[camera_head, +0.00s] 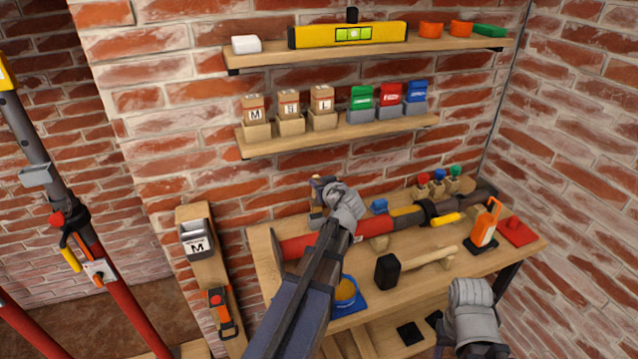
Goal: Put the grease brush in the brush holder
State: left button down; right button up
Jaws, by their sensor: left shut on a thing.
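My left gripper (320,199) is above the back left of the wooden workbench (262,254), close to the brick wall. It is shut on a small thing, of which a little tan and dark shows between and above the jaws. This is likely the grease brush, but its bristles cannot be made out. I cannot pick out the brush holder for certain. A small blue block (380,206) stands on the bench just right of my left wrist. A round tub with yellow-orange contents (346,291) sits on a blue base, partly behind my left arm. Only part of my right arm shows, lower right, without fingers.
A long red and dark tool (376,227) lies across the bench. Two loaded shelves (340,134) hang above. A post with a grey box (196,241) stands left.

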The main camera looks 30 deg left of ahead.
pick_arm(q)
jog(key=shift+f, duration=0.2)
dwell(0.6)
jog(key=shift+f+b, duration=0.55)
jog(key=shift+b, duration=0.2)
jog(key=shift+f, duration=0.2)
jog(key=shift+f+b, duration=0.5)
jog(key=shift+b, duration=0.2)
jog(key=shift+f, duration=0.25)
jog(key=shift+f+b, duration=0.55)
jog(key=shift+b, duration=0.3)
grip_release()
dwell(0.6)
